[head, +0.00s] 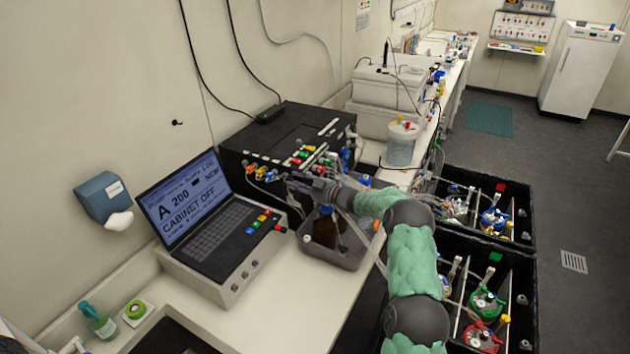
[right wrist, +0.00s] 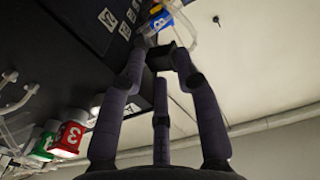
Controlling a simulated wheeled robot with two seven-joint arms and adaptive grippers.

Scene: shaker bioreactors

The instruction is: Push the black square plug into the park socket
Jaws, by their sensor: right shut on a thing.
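My right gripper (head: 298,183) is at the front of the black cabinet (head: 270,122), beside its row of coloured plugs. In the right wrist view its dark fingers (right wrist: 160,62) are closed around a small black square block (right wrist: 161,56), which looks like the black plug. The block is close to the cabinet's dark face and near a blue plug marked 8 (right wrist: 162,21) with a clear tube. Whether it touches the face, I cannot tell. The park socket cannot be made out; the fingers and plug may hide it. My left gripper does not show.
Red (right wrist: 69,138) and green (right wrist: 43,146) plugs with tubes sit along the cabinet. A grey tray (head: 345,255) with a brown bottle (head: 322,228) lies below my right wrist. An open laptop (head: 205,215) stands to the left. Black crates (head: 530,265) with vessels are at right.

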